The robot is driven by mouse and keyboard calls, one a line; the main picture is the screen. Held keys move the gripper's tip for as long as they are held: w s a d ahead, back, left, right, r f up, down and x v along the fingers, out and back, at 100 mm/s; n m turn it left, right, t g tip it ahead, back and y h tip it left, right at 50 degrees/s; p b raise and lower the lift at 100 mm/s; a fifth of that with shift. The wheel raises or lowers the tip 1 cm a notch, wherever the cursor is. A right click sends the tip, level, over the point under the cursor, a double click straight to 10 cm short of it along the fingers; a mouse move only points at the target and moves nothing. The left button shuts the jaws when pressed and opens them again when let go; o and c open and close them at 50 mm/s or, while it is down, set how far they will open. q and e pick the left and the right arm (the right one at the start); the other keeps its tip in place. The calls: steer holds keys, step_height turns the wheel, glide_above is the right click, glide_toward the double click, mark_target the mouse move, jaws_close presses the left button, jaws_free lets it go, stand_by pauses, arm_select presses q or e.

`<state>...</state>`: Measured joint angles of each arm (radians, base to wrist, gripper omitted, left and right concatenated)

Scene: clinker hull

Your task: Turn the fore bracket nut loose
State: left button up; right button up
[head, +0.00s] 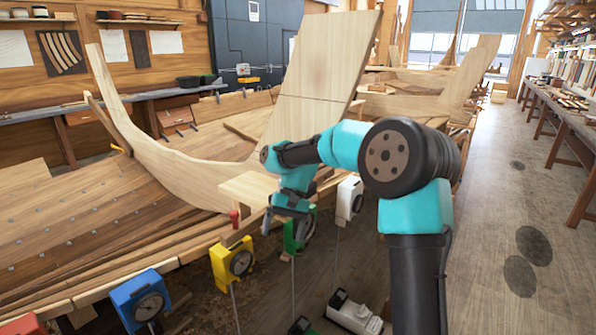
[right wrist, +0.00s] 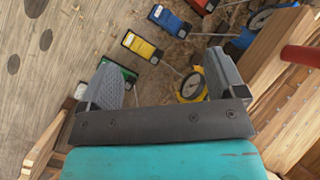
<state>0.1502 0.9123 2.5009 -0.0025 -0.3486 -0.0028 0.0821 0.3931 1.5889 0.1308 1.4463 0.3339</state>
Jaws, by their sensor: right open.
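My right gripper (head: 284,222) is open beside the hull's edge, above the row of dial boxes. In the right wrist view its two grey fingers (right wrist: 165,82) stand wide apart with nothing between them. A small red handle-like part (head: 234,218) stands upright on the hull edge, a little left of the gripper. A red rod (right wrist: 300,55) shows at the right side of the right wrist view, outside the fingers. I cannot make out the fore bracket nut in either view. My left gripper is not in view.
The planked hull (head: 80,220) with its pale curved timber (head: 170,165) fills the left. Blue (head: 141,300), yellow (head: 231,260), green (head: 299,232) and white (head: 349,198) dial boxes hang along its edge. A long bench (head: 560,105) stands right; the floor between is mostly clear.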

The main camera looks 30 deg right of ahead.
steer(key=w+d+r+t+h, duration=0.3)
steer(key=d+r, duration=0.4)
steer(key=r, duration=0.5)
steer(key=w+d+r+t+h, duration=0.4)
steer(key=d+r, duration=0.3)
steer(key=r, duration=0.5)
steer(key=shift+w+d, duration=0.4)
steer(key=shift+w, duration=0.3)
steer(key=shift+f, duration=0.1)
steer(key=x, duration=1.7)
steer(key=shift+w+d, duration=0.3)
steer(key=shift+w, duration=0.1)
steer(key=c, duration=0.9)
